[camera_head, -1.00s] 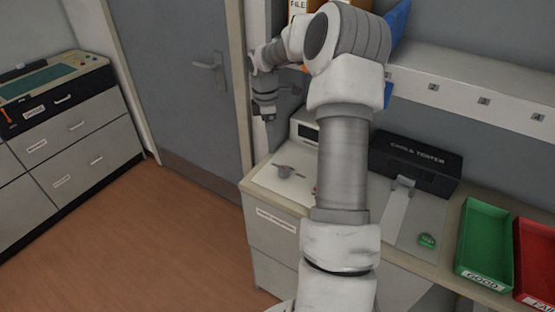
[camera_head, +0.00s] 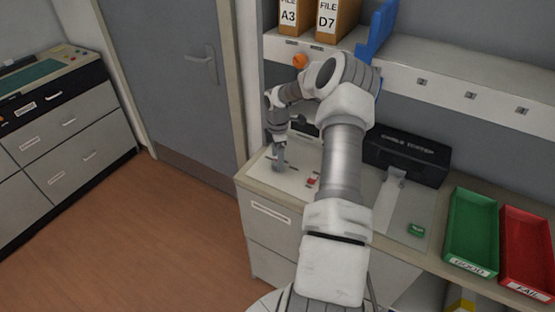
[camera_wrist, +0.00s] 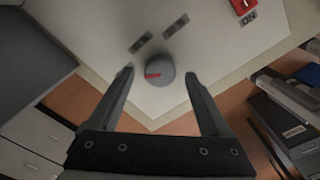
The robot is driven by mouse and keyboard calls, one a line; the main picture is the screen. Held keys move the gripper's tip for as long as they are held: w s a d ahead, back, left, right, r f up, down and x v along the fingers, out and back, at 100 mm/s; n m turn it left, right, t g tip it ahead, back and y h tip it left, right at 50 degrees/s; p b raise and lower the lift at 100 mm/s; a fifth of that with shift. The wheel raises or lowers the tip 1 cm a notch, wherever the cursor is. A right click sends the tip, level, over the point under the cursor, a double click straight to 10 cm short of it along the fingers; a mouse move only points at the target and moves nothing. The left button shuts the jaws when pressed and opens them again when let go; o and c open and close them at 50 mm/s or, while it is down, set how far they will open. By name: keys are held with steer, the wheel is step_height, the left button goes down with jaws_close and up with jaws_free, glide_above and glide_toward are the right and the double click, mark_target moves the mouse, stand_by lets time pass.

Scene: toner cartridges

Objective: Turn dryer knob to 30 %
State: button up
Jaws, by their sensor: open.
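The knob (camera_wrist: 160,70) is a round grey dial with a red pointer mark, set on a light panel (camera_wrist: 90,50) in the wrist view. My gripper (camera_wrist: 160,72) is open, with one finger on each side of the knob and gaps between. Whether the fingers reach down around it or hover above I cannot tell. In the head view my gripper (camera_head: 279,160) points down over the panel at the left end of the counter, and it hides the knob there. Two dark labels beside the knob are too blurred to read.
A red switch (camera_wrist: 243,5) marked ON sits near the knob; it also shows in the head view (camera_head: 313,181). A black cable tester (camera_head: 407,158), green tray (camera_head: 472,232) and red tray (camera_head: 526,250) stand to the right. A shelf (camera_head: 440,82) runs above the counter.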

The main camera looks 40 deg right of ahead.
steer(key=shift+f, duration=0.85)
steer(key=shift+c, duration=0.4)
jaws_close()
